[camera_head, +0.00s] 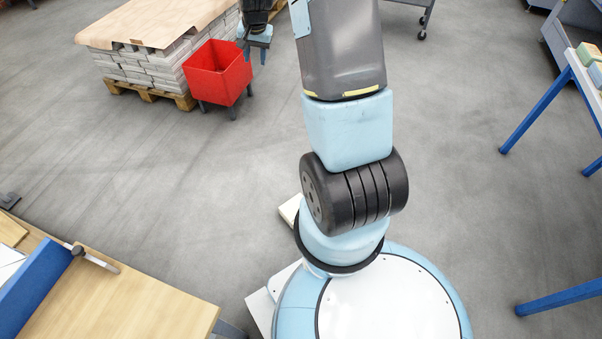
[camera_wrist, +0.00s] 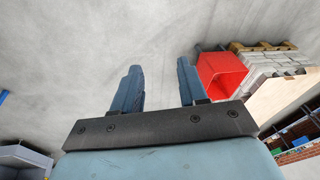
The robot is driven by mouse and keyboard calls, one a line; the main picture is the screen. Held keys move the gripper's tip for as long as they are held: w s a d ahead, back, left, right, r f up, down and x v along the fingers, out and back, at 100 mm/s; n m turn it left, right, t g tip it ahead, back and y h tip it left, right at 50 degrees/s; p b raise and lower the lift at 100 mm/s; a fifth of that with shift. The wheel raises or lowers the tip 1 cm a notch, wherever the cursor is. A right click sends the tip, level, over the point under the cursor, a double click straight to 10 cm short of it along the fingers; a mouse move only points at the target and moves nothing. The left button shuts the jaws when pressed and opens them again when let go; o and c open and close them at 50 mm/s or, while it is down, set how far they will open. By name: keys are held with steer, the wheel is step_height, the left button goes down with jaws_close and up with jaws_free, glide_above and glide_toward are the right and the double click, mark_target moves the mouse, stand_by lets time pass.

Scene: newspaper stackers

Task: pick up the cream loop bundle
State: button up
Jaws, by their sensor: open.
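My gripper (camera_wrist: 160,86) is open and empty in the wrist view, its two blue fingers apart over bare grey floor. I cannot make out a cream loop bundle in either view. Small green and cream items (camera_head: 590,58) sit on a table at the right edge of the head view, too cut off to identify.
A red bin (camera_head: 217,72) stands beside a pallet of newspaper stacks (camera_head: 150,68); the bin also shows in the wrist view (camera_wrist: 221,74). A wooden table (camera_head: 130,300) is at lower left. A blue-legged table (camera_head: 540,110) stands at right. Open floor lies between.

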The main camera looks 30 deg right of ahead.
steer(key=d+f+m+g, duration=0.15)
steer(key=d+f, duration=0.25)
steer(key=f, duration=1.3)
steer(key=d+f+m, duration=0.3)
steer(key=f, duration=1.5)
steer(key=s+f+m+g, duration=0.1)
steer(key=s+f+m, duration=0.1)
steer(key=s+f, duration=0.6)
steer(key=s+a+f+m, duration=0.1)
steer(key=s+f, duration=0.3)
steer(key=f, duration=0.8)
steer(key=s+f+m+g, duration=0.1)
steer(key=s+f+m, duration=0.1)
steer(key=s+f, duration=0.6)
steer(key=shift+n+t, duration=0.25)
steer(key=shift+w+f, duration=0.4)
steer(key=shift+f, duration=2.15)
steer(key=shift+w+f, duration=0.4)
steer(key=shift+f, duration=2.15)
steer(key=shift+w+f, duration=0.4)
steer(key=shift+f, duration=2.15)
steer(key=shift+c, duration=0.2)
jaws_close()
